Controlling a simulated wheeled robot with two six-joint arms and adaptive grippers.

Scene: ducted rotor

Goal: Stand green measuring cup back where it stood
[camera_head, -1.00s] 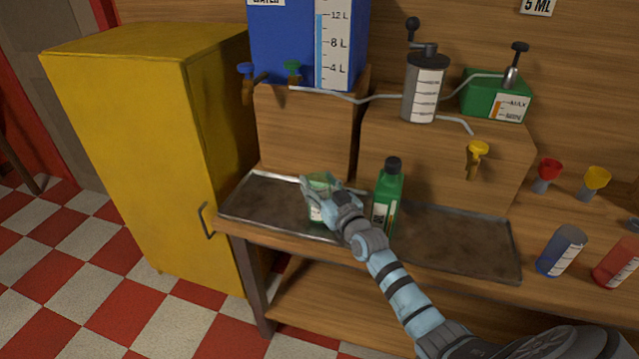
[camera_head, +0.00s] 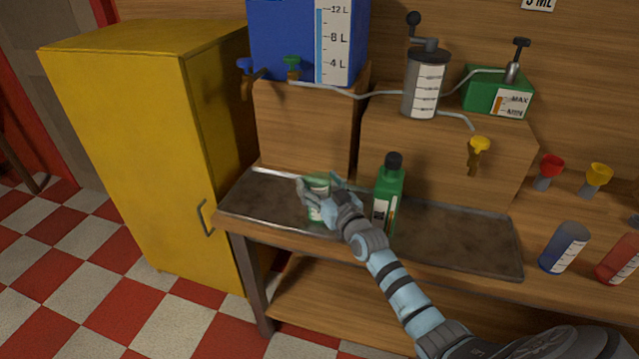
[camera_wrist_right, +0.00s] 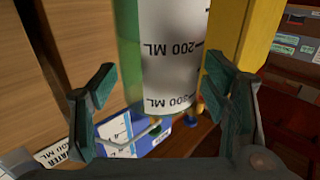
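The green measuring cup (camera_head: 319,211) stands upright on the left part of the metal tray (camera_head: 262,195), left of a dark green bottle. Its white scale label fills the middle of the right wrist view (camera_wrist_right: 170,50), upside down there. My right gripper (camera_head: 320,185) is around the cup near its upper part. In the wrist view its two fingers (camera_wrist_right: 160,80) are spread, one on each side of the cup, and do not look clamped on it. Part of the cup is hidden behind the gripper. My left gripper is not in view.
The green bottle (camera_head: 387,195) stands close to the right of my gripper. A wooden box with a blue tank (camera_head: 285,40) is behind the tray. A yellow cabinet (camera_head: 140,150) is at left. The tray's right part (camera_head: 460,240) is clear.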

